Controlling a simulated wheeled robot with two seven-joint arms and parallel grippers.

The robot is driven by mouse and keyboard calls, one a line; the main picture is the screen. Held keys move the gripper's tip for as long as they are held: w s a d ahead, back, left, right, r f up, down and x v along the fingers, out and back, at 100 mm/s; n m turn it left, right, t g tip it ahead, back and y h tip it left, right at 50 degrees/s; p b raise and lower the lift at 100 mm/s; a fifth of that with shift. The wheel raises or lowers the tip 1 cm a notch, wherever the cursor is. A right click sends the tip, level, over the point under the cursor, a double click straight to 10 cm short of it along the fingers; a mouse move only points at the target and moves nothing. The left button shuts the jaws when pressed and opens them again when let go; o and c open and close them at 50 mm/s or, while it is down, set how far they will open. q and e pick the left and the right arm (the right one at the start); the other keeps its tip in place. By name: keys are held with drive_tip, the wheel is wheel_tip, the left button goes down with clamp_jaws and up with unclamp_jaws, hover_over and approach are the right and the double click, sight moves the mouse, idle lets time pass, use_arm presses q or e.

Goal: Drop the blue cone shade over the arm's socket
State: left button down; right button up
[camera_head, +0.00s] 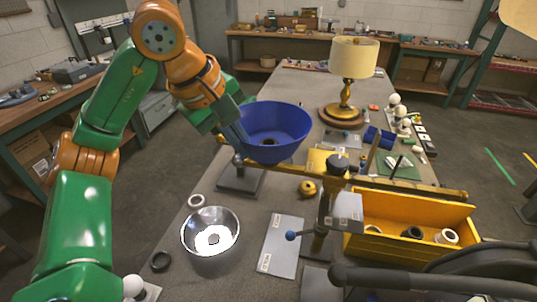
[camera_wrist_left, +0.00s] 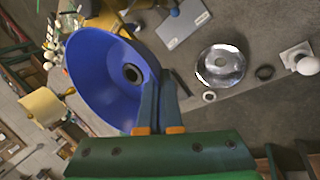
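The blue cone shade (camera_head: 285,122) hangs in the air over the workbench, its wide mouth up and a small hole in its bottom. My left gripper (camera_head: 236,132) is shut on the shade's left rim. In the left wrist view, the shade (camera_wrist_left: 95,75) extends left from the closed fingers (camera_wrist_left: 160,105). A yellow lamp arm (camera_head: 300,176) runs below the shade from a dark-topped post (camera_head: 338,166). The shade's underside and the bar's left part overlap in the head view; I cannot make out the socket there. My right gripper is out of view.
A silver reflector bowl (camera_head: 211,238) and a white ring (camera_head: 196,201) lie at front left. A grey plate (camera_head: 280,246) lies front centre. A yellow bin (camera_head: 385,247) stands right, a brass lamp (camera_head: 352,62) behind. A dark bar (camera_head: 420,279) crosses the front right.

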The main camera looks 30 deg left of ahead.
use_arm(q)
drive_tip(key=shift+f+b, duration=0.85)
drive_tip(key=shift+f, duration=0.5)
idle(1.2)
drive_tip(key=c, duration=1)
unclamp_jaws()
drive_tip(key=p+v, duration=0.3)
drive_tip(key=v, duration=0.4)
